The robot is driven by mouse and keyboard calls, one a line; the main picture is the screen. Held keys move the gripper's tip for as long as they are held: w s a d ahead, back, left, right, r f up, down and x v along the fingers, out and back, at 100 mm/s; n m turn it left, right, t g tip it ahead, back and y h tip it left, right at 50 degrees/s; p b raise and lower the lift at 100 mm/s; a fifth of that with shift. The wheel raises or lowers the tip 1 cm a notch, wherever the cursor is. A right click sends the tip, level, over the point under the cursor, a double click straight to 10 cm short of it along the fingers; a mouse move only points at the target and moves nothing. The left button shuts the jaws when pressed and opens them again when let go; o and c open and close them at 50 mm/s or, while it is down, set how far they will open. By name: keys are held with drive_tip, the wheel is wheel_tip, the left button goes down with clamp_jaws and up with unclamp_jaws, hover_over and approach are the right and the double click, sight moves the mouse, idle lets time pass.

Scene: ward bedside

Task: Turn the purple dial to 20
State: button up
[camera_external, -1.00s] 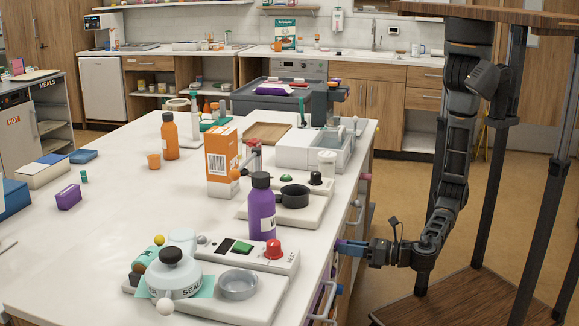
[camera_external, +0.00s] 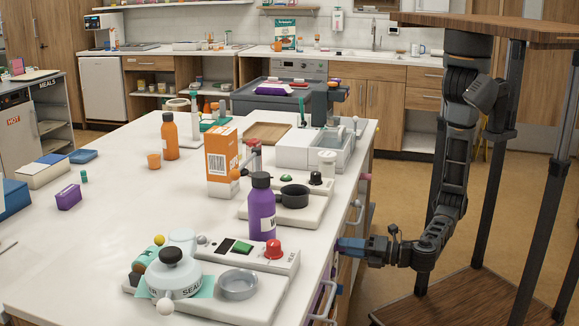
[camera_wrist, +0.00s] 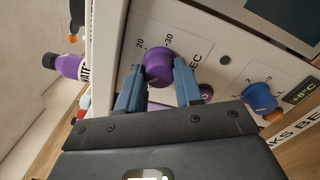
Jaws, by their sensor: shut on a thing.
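The purple dial (camera_wrist: 158,67) sits on a light panel on the front of the counter, in the wrist view. Marks 20 and 30 show around it, and other marks are partly hidden by my fingers. My gripper (camera_wrist: 157,88) has its two blue fingers on either side of the dial and is shut on it. The pointer of the dial is not clear. In the external view my gripper (camera_external: 352,245) is at the counter's right side, and the dial is hidden there.
A blue dial (camera_wrist: 259,98) with its own numbers is on the panel to the right, beside a small +8°C display (camera_wrist: 301,91). A purple bottle (camera_external: 262,208) stands on the counter (camera_external: 120,215) near its right edge. The floor right of the counter is partly taken by a wooden platform.

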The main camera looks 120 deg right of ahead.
drive_tip(key=shift+f+m+b, duration=0.1)
drive_tip(key=shift+m+b, duration=6)
drive_tip(key=shift+m, duration=1.1)
drive_tip(key=o, duration=1)
drive_tip(key=shift+o, duration=0.2)
drive_tip(key=v, duration=0.7)
drive_tip(key=shift+s+a, duration=0.25)
drive_tip(key=shift+s, duration=0.1)
